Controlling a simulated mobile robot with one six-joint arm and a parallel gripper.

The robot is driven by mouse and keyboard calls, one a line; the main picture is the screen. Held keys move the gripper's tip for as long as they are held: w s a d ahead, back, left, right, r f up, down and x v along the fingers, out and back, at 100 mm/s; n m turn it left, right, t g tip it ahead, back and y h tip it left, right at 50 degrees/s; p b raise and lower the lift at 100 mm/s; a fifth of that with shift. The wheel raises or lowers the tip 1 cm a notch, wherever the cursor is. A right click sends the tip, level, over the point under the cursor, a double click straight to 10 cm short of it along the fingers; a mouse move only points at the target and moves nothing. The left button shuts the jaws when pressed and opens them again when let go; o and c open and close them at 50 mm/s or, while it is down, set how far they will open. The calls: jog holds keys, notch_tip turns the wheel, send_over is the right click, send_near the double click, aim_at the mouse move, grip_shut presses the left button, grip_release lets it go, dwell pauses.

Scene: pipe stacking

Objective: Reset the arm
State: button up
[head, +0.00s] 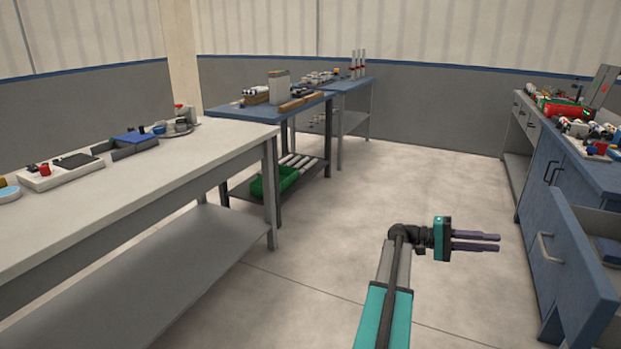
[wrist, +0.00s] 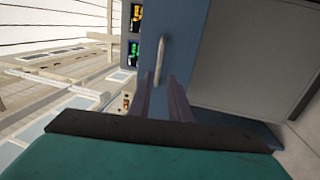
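My gripper (head: 498,242) is held out over open floor in the head view, pointing right toward the blue cabinet. Its two purple fingers are parallel with a gap between them. The wrist view also shows my gripper (wrist: 161,80) with its fingers apart and nothing held between them. A metal handle (wrist: 160,60) on a blue front shows beyond the fingertips, apart from them as far as I can tell.
The blue cabinet (head: 567,205) stands at right with a drawer (head: 575,270) pulled out. A pale workbench (head: 110,195) stands at left. A blue table (head: 262,114) stands behind it, with a green bin (head: 270,181) below. The middle floor (head: 400,180) is clear.

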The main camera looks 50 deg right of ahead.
jog(key=w+a+f+n+t+h+p, duration=0.1)
jog(key=w+a+n+h+p, duration=0.2)
jog(key=w, duration=0.7)
jog(key=w+a+f+n+t+h+p, duration=0.2)
jog(key=w+a+h+p, duration=0.1)
jog(key=w, duration=0.7)
jog(key=w+a+f+n+t+h+p, duration=0.1)
jog(key=w+a+f+n+t+p, duration=0.25)
jog(key=w+a+f, duration=0.45)
jog(key=w+a+f+n+t+h+p, duration=0.1)
jog(key=w+a+f+n+t+p, duration=0.25)
jog(key=w+a, duration=0.45)
jog(key=s+a+f+n+t+y+p, duration=0.1)
jog(key=a+f+n+t+p, duration=0.1)
jog(key=a+f, duration=0.65)
jog(key=s+a+f+n+t+y+p, duration=0.1)
jog(key=s+a+f+n+y+p, duration=0.2)
jog(key=a, duration=1)
jog(key=s+a+f+y+p, duration=0.1)
jog(key=s+a+f+y, duration=0.2)
jog(key=a, duration=0.6)
jog(key=s+a+f+m+y, duration=0.1)
jog(key=s+a+f+y, duration=0.2)
jog(key=a, duration=0.6)
jog(key=s+a+f+m+t+y+p, duration=0.1)
jog(key=s+a+f+y, duration=0.2)
jog(key=a, duration=0.7)
jog(key=shift+s+f+p, duration=0.3)
jog(key=shift+f, duration=0.25)
